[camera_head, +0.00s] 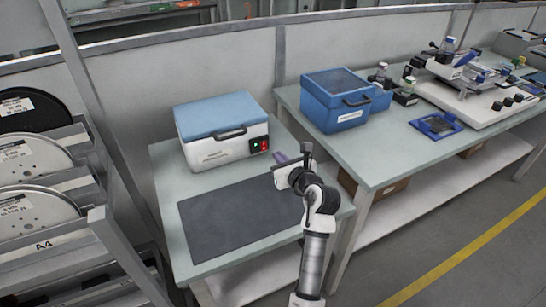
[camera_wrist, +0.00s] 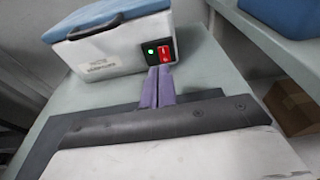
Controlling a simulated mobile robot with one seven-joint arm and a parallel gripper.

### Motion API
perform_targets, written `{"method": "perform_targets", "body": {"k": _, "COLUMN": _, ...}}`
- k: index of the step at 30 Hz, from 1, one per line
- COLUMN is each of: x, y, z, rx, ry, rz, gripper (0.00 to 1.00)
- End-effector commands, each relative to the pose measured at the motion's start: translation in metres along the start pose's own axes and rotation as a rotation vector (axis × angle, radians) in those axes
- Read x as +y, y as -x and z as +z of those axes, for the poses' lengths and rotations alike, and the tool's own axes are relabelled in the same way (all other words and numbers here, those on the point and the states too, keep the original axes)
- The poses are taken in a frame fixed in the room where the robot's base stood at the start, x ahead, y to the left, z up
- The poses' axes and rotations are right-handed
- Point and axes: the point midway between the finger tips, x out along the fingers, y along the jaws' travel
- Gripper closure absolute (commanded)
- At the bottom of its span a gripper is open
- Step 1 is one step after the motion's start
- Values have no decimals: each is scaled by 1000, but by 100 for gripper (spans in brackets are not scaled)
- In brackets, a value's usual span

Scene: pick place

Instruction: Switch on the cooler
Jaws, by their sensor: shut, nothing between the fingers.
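The cooler (camera_head: 222,135) is a white box with a blue lid and a dark handle, standing at the back of the near table. It also shows in the wrist view (camera_wrist: 105,55). On the right of its front are a green light (camera_wrist: 151,51) and a red switch (camera_wrist: 166,56); the green light looks lit. My gripper (camera_wrist: 160,70) is shut and empty, its purple fingers pointing at the panel just below the red switch in the picture. Whether the fingertips touch the panel I cannot tell. In the head view my gripper (camera_head: 280,157) is right of the cooler's front.
A dark mat (camera_head: 235,217) lies on the near table (camera_head: 165,170) in front of the cooler. A blue box (camera_head: 335,100) stands on the table to the right, with lab devices (camera_head: 470,90) beyond. A rack of reels (camera_head: 35,160) is at the left.

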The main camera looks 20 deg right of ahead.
Motion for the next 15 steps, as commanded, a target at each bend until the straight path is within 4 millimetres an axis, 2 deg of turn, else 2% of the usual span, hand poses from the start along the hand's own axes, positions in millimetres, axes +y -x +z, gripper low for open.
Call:
{"method": "perform_targets", "body": {"k": 3, "x": 0, "y": 21, "z": 4, "rx": -2, "ry": 0, "rz": -2, "gripper": 100}}
{"method": "perform_targets", "body": {"k": 6, "x": 0, "y": 32, "z": 8, "rx": -2, "ry": 1, "rz": -1, "gripper": 100}}
{"method": "perform_targets", "body": {"k": 15, "x": 0, "y": 41, "z": 10, "rx": 0, "ry": 0, "rz": 0, "gripper": 100}}
